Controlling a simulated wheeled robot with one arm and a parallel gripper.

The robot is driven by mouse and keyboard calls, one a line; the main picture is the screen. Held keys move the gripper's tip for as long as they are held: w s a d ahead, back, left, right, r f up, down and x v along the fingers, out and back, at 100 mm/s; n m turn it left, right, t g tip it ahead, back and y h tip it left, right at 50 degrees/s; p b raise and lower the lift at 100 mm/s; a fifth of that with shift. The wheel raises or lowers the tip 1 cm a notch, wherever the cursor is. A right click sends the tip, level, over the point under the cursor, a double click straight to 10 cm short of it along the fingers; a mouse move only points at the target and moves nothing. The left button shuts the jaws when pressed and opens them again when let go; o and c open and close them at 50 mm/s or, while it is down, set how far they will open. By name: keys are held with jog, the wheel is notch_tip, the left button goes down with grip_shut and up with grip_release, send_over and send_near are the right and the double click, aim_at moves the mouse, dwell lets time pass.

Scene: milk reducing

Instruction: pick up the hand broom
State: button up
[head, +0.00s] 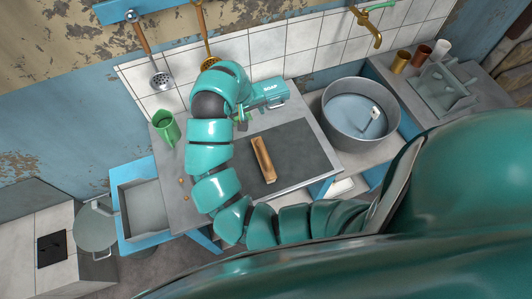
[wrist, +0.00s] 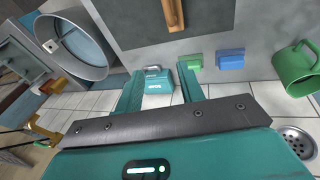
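The hand broom (head: 264,160) appears as a long wooden piece lying on the dark mat (head: 299,147) on the counter. In the wrist view only part of the broom (wrist: 174,14) shows, cut off by the top edge. My gripper (wrist: 159,72) is open, its two fingers apart with no broom between them. A teal soap box (wrist: 158,82) shows in the gap between the fingers; I cannot tell how near it is. In the head view the soap box (head: 272,90) is by the tiled wall, and my curled arm mostly hides the gripper there.
A round metal basin (head: 335,131) stands right of the mat. A green mug (head: 166,130) is at the counter's left. Green (wrist: 191,62) and blue (wrist: 231,59) blocks lie near the soap box. The mat around the broom is clear.

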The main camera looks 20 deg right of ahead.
jog(key=s+a+f+g, duration=0.2)
jog(key=s, duration=0.2)
jog(key=b, duration=0.5)
send_near(260, 145)
jog(key=s, duration=0.2)
jog(key=shift+n+y, duration=0.3)
jog(key=shift+y, duration=0.1)
jog(key=f, duration=0.1)
jog(key=d+f, duration=0.1)
jog(key=f, duration=0.1)
jog(key=d+f+p, duration=0.1)
jog(key=f, duration=0.1)
jog(key=shift+s+f, duration=0.25)
jog(key=shift+w+d+f+p, duration=0.1)
jog(key=shift+d+f+p, duration=0.05)
jog(key=shift+f+p, duration=0.5)
jog(key=shift+d+f+p, duration=0.2)
jog(key=shift+f+p, duration=0.3)
jog(key=shift+f, duration=0.15)
jog(key=shift+d+f+p, duration=0.15)
jog(key=shift+f+p, duration=0.15)
jog(key=shift+f, duration=0.95)
jog(key=shift+c, duration=0.5)
grip_shut()
